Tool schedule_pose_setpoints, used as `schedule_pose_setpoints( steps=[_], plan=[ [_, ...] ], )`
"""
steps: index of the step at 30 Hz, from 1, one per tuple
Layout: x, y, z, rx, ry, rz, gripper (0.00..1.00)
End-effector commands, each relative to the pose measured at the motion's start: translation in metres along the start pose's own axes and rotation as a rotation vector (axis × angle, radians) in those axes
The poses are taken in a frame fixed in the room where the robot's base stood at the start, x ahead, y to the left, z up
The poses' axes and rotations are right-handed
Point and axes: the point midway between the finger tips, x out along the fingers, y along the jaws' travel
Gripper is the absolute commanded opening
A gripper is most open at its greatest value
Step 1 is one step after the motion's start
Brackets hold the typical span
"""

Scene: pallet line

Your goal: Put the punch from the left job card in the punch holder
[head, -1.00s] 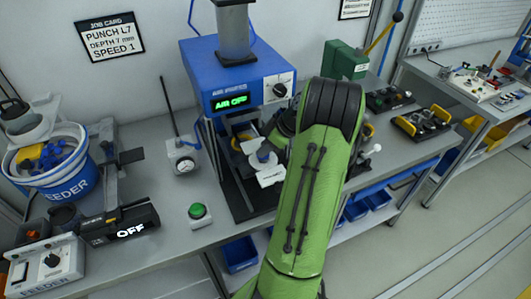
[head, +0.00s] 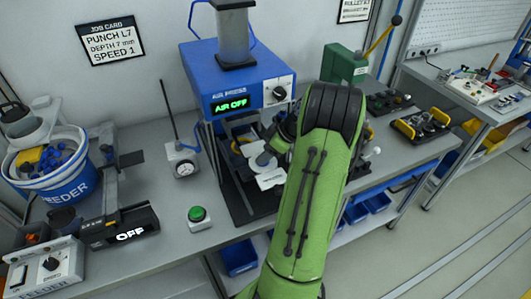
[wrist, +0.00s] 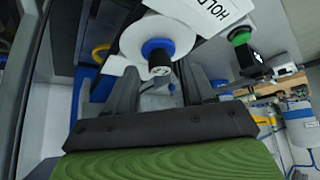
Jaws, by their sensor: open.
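The left job card (head: 111,41) reads PUNCH L7, DEPTH 7 mm, SPEED 1. The blue press (head: 240,92) shows AIR OFF. In it stands a white round part beside a white label (head: 270,179). In the wrist view the label (wrist: 219,8) reads HOLD, cut off by the edge, so this looks like the punch holder (wrist: 135,42). A dark, blue-collared piece (wrist: 158,58) shows at its middle; I cannot tell if it is a punch. My gripper (wrist: 155,84) is open, its fingers either side of and below that piece. My arm hides much of this in the head view.
A green button (head: 198,214) and a dial gauge (head: 183,160) stand left of the press. A feeder bucket (head: 67,187) is at far left. A yellow-ended tray (head: 421,126) with small parts lies to the right. The bench front is mostly clear.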

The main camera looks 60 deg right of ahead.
Motion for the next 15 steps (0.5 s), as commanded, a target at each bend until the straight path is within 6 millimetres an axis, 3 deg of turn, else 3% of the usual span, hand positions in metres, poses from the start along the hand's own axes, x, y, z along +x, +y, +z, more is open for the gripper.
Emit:
schedule_pose_setpoints(
  steps=[9, 15],
  plan=[
    [-0.086, 0.001, 0.0, 0.0, -0.002, 0.005, 0.54],
    [-0.109, 0.0, 0.0, 0.0, -0.002, 0.001, 0.54]
  ],
)
